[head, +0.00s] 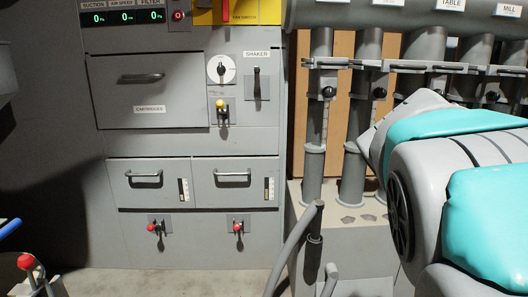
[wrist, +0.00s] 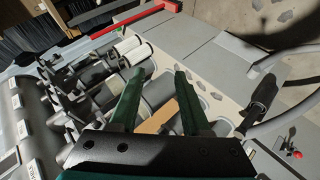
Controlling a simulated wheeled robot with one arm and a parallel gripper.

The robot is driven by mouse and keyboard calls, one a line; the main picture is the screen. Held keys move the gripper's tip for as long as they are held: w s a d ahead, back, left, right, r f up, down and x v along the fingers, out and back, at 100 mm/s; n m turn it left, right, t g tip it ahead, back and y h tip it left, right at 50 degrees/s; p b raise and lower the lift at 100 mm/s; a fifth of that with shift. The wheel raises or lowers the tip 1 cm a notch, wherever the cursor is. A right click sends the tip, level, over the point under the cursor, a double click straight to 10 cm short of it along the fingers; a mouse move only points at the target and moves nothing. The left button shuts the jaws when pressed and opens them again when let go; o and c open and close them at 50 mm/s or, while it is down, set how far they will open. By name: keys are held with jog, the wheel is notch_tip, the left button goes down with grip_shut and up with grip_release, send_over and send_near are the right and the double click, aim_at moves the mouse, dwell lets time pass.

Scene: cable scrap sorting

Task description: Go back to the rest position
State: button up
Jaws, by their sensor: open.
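My gripper (wrist: 158,100) shows in the wrist view with two dark green fingers spread apart and nothing between them. Beyond the fingers are grey pipes and a tan panel (wrist: 160,119). In the head view my grey and teal arm fills the right side, and my gripper is out of frame there.
A grey cabinet (head: 185,145) with drawers, a shaker lever (head: 256,83) and red-knobbed levers stands at left and centre. Vertical pipes (head: 313,120) with slide gates stand behind my arm. A grey hose (head: 292,245) hangs low at centre. Floor shows at bottom left.

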jog(key=s+a+f+g+y+p, duration=0.1)
jog(key=s+a+f+g+y, duration=0.1)
jog(key=s+a+f, duration=0.4)
jog(key=s+a+f+g+y+p, duration=0.1)
jog(key=s+a+f+g+y, duration=0.2)
jog(key=s, duration=1)
jog(key=s+a+f+m+g+y+p, duration=0.1)
jog(key=s+a+f+g+y, duration=0.1)
jog(key=s+a+f, duration=0.8)
jog(key=shift+a+y+p, duration=0.3)
jog(key=shift+a+y, duration=0.6)
jog(key=shift+a, duration=0.3)
